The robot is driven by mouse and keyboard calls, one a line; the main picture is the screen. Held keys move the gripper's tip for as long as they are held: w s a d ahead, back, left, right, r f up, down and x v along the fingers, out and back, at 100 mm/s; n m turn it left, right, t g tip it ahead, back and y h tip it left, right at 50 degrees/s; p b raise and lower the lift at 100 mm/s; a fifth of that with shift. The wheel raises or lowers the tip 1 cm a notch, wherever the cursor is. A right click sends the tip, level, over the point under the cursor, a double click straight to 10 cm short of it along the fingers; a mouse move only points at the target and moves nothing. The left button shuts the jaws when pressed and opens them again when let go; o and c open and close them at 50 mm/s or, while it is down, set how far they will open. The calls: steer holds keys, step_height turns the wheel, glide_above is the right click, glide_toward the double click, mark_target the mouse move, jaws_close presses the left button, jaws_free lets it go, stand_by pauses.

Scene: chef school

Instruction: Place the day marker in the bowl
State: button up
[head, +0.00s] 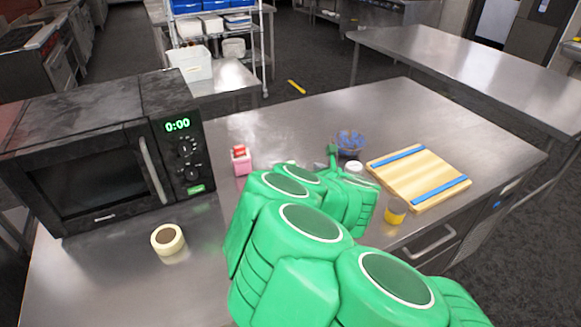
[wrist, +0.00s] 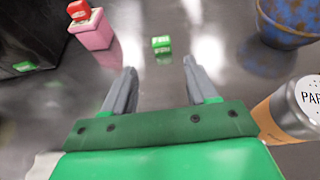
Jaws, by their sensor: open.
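A small green block with white lettering (wrist: 161,43), which looks like the day marker, lies on the shiny steel table in the wrist view. I cannot make it out in the head view, where my green arm covers that area. My gripper (wrist: 159,68) is open and empty, its two grey fingers pointing at the table with the block just beyond the gap between the tips. The bowl (head: 350,142) is blue with brownish patches and stands beyond my arm. In the wrist view the bowl (wrist: 288,22) is at the upper right, apart from my gripper.
A pink block with a red top (head: 241,161) stands left of my gripper. A white-lidded jar (wrist: 290,110) is close on the right. A cutting board (head: 418,177), a yellow cup (head: 395,211), a tape roll (head: 168,240) and a microwave (head: 100,150) share the table.

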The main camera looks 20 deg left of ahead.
step_height(320, 180, up, 7)
steer(key=w+a+f+m+g+h, duration=0.2)
steer(key=w+a+m+g+h, duration=0.2)
steer(key=w+a+m+h, duration=0.7)
steer(key=shift+s+d+r+m+g+y, duration=0.2)
steer(key=shift+d+r+m+g+y, duration=0.25)
steer(key=shift+m+g, duration=0.65)
steer(key=shift+s+d+r+m+g+y, duration=0.35)
steer(key=shift+d+m+g, duration=0.3)
steer(key=shift+m+g, duration=0.5)
steer(key=shift+s+d+r+m+g+y, duration=0.15)
steer(key=shift+d+m+g+y, duration=0.4)
steer(key=shift+m+g, duration=0.55)
